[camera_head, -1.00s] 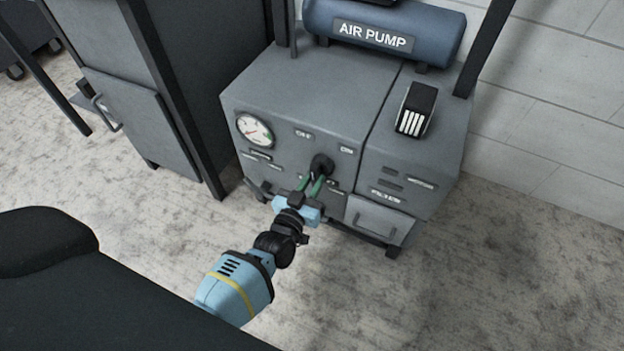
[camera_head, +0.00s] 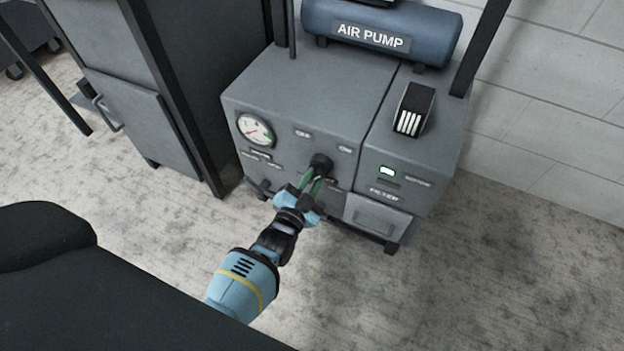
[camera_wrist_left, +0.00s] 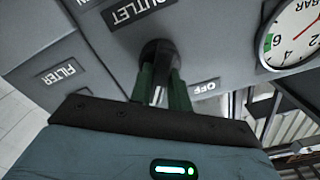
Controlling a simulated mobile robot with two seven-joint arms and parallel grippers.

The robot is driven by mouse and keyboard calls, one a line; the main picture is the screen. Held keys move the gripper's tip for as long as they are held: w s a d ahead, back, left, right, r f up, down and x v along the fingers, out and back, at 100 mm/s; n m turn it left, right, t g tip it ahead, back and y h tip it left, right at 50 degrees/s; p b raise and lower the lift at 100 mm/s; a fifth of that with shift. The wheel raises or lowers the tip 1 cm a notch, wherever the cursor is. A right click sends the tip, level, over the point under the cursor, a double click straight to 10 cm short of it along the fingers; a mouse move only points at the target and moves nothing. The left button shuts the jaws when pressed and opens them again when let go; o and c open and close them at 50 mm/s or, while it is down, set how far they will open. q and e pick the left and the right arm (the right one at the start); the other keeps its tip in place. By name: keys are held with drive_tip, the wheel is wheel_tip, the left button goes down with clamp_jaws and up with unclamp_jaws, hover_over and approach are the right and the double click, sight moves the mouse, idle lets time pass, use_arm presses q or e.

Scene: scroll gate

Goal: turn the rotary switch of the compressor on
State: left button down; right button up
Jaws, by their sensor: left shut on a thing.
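The compressor (camera_head: 290,97) is a grey cabinet with a blue air pump tank (camera_head: 380,28) on top. Its black rotary switch (camera_head: 321,161) is on the front panel, below and between the OFF label (camera_head: 303,133) and the ON label (camera_head: 345,149). My left gripper (camera_head: 314,179) is shut on the switch with its green fingers. The left wrist view shows the switch (camera_wrist_left: 158,54) between the two fingers, which partly hide it. My right gripper is not in view.
A round gauge (camera_head: 255,130) is left of the switch. A small drawer-like box (camera_head: 378,215) sticks out at the lower right. A dark cabinet (camera_head: 150,85) stands to the left. The floor (camera_head: 480,260) in front and to the right is clear.

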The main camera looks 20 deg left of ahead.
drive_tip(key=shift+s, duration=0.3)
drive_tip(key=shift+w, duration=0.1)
use_arm(q)
drive_tip(key=c, duration=1.7)
unclamp_jaws()
drive_tip(key=o, duration=0.4)
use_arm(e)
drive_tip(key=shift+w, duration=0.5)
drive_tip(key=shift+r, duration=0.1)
use_arm(q)
drive_tip(key=s+p, duration=0.2)
drive_tip(key=s, duration=0.6)
drive_tip(key=shift+a, duration=0.15)
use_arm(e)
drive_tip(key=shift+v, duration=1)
